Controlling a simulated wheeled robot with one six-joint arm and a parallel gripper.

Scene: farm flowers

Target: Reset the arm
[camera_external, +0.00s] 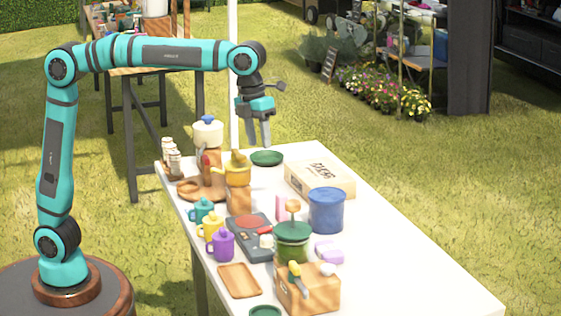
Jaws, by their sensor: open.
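My gripper (258,132) hangs with its fingers pointing down above the far end of the white table (400,262). It is open and empty, clear of the things below it. My teal arm rises from its round base at the left, bends at the top and reaches to the right. A dark green dish (267,158) lies on the table below the fingers. A white pot with a blue lid knob (208,133) stands to the left of the gripper.
A yellow kettle (238,170), several coloured mugs (222,244), a stove (250,236), a blue pot (326,210), a cardboard box (320,180) and a wooden crate (308,290) crowd the table. A white pole (233,70) stands behind the gripper. The table's right side is bare.

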